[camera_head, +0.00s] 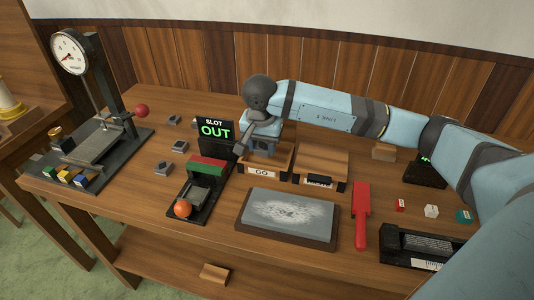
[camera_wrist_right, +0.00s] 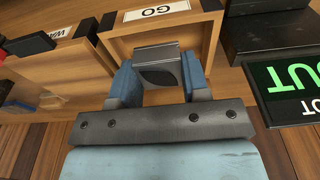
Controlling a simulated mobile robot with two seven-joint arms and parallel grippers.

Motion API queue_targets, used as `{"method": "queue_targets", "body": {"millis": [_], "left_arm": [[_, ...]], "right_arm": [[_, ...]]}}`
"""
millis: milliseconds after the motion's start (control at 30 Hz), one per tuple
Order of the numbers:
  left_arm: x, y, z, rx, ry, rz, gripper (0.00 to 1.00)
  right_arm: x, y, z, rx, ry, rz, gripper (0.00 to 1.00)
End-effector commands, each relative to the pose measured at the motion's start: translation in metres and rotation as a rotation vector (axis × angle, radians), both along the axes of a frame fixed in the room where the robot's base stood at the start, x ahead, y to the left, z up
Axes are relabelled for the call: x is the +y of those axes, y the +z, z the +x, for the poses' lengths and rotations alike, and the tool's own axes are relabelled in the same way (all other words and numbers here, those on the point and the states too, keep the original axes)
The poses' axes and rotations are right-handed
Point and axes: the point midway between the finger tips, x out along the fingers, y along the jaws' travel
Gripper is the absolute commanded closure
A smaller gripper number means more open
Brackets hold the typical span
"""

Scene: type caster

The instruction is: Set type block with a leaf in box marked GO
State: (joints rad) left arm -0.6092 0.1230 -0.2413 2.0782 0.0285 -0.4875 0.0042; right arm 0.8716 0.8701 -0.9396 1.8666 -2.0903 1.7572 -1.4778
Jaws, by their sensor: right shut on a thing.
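My right gripper (camera_head: 262,150) is over the wooden box marked GO (camera_head: 246,168), fingers pointing down. In the right wrist view, the gripper (camera_wrist_right: 160,82) is shut on a grey metal type block (camera_wrist_right: 146,52), whose face carries a dark leaf-shaped mark. The block is over or within the opening of the GO box (camera_wrist_right: 203,40); I cannot tell whether it touches the floor. In the head view the gripper and box front hide the block. My left gripper is not in view.
Another wooden box (camera_head: 322,160) with a partly readable label stands right of GO. A black display reading SLOT OUT (camera_head: 214,131) stands left. Several grey blocks (camera_head: 180,147) lie further left. A stone slab (camera_head: 288,216) and red paddle (camera_head: 361,215) lie in front.

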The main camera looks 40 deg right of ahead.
Motion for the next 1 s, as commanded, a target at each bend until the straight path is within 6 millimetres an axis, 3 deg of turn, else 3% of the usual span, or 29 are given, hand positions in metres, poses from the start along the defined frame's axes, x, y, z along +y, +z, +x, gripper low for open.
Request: {"method": "queue_targets", "body": {"millis": [200,300,567,733,1000], "left_arm": [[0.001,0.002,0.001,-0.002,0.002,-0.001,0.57],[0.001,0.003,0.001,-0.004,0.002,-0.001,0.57],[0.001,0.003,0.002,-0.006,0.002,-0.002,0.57],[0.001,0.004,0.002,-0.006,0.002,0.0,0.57],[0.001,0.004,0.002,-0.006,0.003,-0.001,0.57]], "right_arm": [[-0.032,-0.003,0.027,0.002,-0.001,0.0,0.91],[-0.03,-0.02,0.025,0.002,0.002,0.001,0.91],[-0.03,-0.038,0.025,0.001,0.001,0.001,0.91],[-0.03,-0.064,0.025,0.003,0.0,0.001,0.91],[-0.033,-0.07,0.028,-0.001,0.001,-0.001,0.91]]}}
